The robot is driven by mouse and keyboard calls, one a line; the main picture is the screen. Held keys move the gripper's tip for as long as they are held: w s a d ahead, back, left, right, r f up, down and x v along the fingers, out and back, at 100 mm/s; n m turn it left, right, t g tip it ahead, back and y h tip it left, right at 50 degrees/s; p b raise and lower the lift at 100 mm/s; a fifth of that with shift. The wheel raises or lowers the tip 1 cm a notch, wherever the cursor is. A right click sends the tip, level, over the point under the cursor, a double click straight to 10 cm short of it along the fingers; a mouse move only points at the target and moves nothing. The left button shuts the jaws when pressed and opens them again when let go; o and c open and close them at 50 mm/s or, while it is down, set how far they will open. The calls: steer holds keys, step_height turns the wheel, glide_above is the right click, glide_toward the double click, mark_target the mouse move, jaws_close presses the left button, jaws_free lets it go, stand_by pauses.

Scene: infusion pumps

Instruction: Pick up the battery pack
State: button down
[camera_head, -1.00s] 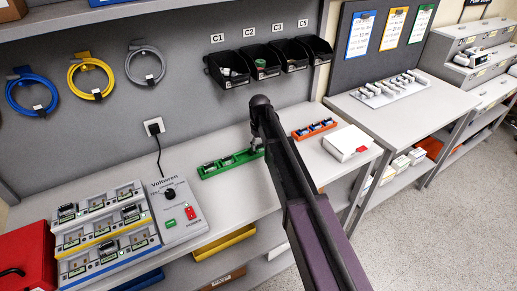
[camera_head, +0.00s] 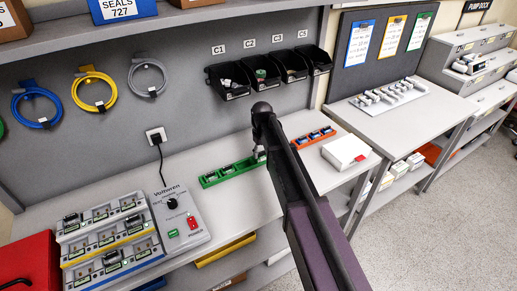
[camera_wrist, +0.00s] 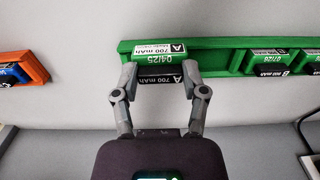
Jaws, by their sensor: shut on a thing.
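The battery pack (camera_wrist: 158,54) has a green and white label reading 04/25, with a dark face marked A 700 mAh towards the wrist camera. My gripper (camera_wrist: 160,77) has one finger on each side of the pack and is shut on it. The pack is at the green rack (camera_wrist: 222,60), near one end; I cannot tell if it is clear of the slot. In the head view, the green rack (camera_head: 225,174) lies on the bench and my arm partly hides its right end, where my gripper (camera_head: 260,153) is small.
More packs (camera_wrist: 272,64) sit in the green rack. An orange rack (camera_head: 313,138) and a white box (camera_head: 345,150) stand to the right. A charger unit (camera_head: 180,220) and battery stations (camera_head: 108,243) stand left. Black bins (camera_head: 230,82) hang on the wall behind.

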steer(key=s+d, duration=0.1)
steer(key=s, duration=0.3)
steer(key=s+d+r, duration=0.1)
steer(key=s+d, duration=0.1)
steer(key=s, duration=0.2)
steer(key=s+d+p, duration=0.1)
steer(key=s, duration=0.3)
steer(key=shift+s+d+r, duration=0.15)
steer(key=shift+s, duration=0.05)
stand_by(0.6)
